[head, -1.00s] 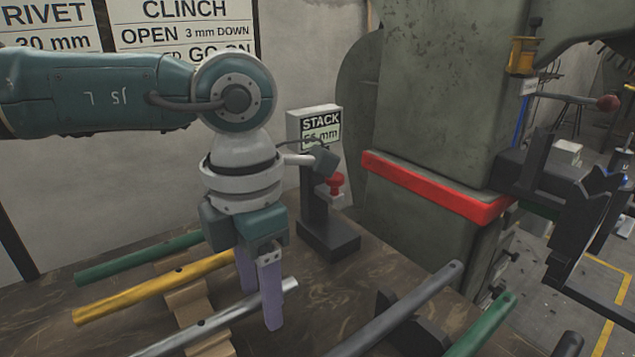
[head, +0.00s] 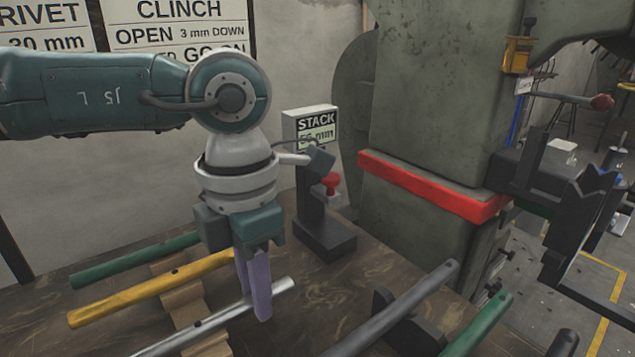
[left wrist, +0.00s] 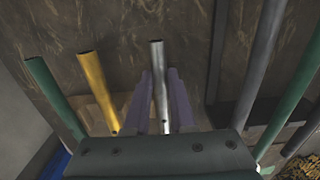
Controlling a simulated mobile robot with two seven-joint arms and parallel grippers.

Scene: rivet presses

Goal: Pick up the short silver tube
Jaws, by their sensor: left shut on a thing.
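The short silver tube (head: 216,322) lies across a notched wooden rack at the lower left of the head view. In the left wrist view the silver tube (left wrist: 160,85) runs between the two purple fingers. My left gripper (head: 256,295) reaches down over the tube near its right end, and its fingers are shut on it. The tube still appears to rest in the rack. The gripper also shows in the left wrist view (left wrist: 161,100). My right gripper is not in view.
A yellow tube (head: 150,289) and a green tube (head: 133,261) lie beside the silver one on the wooden rack (head: 189,306). A grey tube (head: 395,312) and another green tube (head: 478,326) lie to the right. A stack gauge (head: 325,240) stands behind; a large press (head: 430,120) stands right of it.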

